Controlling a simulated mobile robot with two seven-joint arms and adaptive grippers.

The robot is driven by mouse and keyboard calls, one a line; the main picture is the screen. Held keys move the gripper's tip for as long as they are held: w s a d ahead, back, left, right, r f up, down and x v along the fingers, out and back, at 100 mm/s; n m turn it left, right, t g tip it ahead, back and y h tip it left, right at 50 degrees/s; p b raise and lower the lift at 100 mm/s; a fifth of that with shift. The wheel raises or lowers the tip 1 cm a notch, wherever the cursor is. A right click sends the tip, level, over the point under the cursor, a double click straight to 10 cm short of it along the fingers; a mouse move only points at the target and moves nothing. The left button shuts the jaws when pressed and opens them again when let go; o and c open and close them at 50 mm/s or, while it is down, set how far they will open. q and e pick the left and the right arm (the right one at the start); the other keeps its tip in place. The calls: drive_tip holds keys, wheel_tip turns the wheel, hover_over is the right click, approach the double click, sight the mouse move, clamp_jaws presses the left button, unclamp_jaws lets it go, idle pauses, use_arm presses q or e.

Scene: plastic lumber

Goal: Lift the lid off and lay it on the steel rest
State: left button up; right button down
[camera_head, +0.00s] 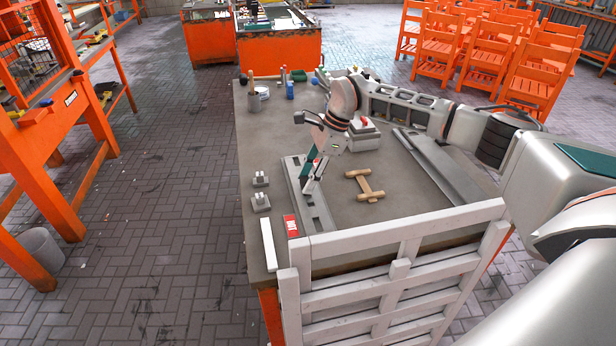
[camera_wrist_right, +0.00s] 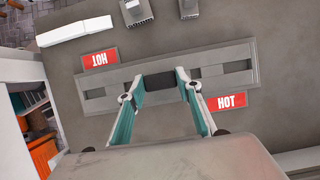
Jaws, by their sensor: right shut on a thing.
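The lid appears to be the long grey plate with dark parts along it (camera_head: 320,214), lying lengthwise on the left half of the table; it also spans the right wrist view (camera_wrist_right: 215,78). My right gripper (camera_head: 311,178) is at the plate's middle, pointing down. In the wrist view its teal-sided fingers (camera_wrist_right: 166,82) are shut on the dark middle part of the plate. Whether the plate is clear of what lies under it cannot be told. The steel rest appears to be the long grey railed piece (camera_head: 440,165) on the table's right. My left gripper is not in view.
Red HOT signs (camera_wrist_right: 100,60) (camera_wrist_right: 232,101) lie beside the plate. A wooden piece (camera_head: 365,185) lies between plate and rest. Two small grey blocks (camera_head: 260,180) (camera_head: 261,202) and a white bar (camera_head: 268,244) are left. A white slatted panel (camera_head: 390,270) stands in front.

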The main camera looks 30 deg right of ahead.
idle(0.3)
drive_tip(key=c, duration=0.9)
unclamp_jaws()
drive_tip(key=shift+f, duration=0.1)
wheel_tip(320, 180, up, 5)
drive_tip(key=p, duration=0.4)
drive_tip(key=shift+r, duration=1.05)
